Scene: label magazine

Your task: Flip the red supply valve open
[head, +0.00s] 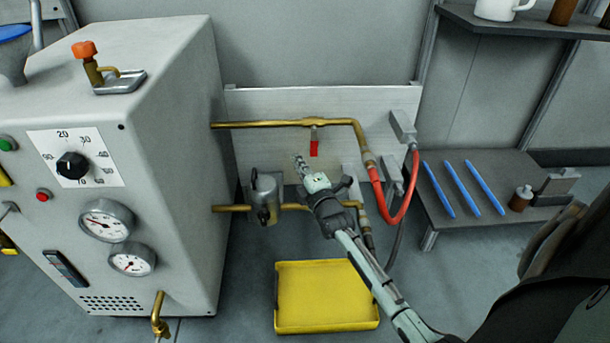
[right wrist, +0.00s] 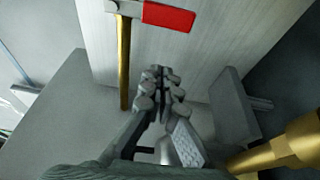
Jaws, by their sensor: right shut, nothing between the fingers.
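The red supply valve handle (head: 314,148) hangs straight down from the upper brass pipe (head: 270,124), square to the pipe, in front of the pale back panel. In the right wrist view the red handle (right wrist: 168,16) shows at the top edge, jutting sideways from the pipe. My right gripper (head: 300,162) is shut and empty, just below and left of the handle's lower end in the head view. Its closed fingertips also show in the right wrist view (right wrist: 160,78), apart from the handle. My left gripper is not in view.
A grey machine cabinet (head: 185,200) with dials and gauges stands left. A lower brass pipe with a metal filter housing (head: 264,197) and a red hose (head: 398,215) lie close to my right gripper. A yellow tray (head: 325,295) is on the floor. A low shelf (head: 490,170) stands right.

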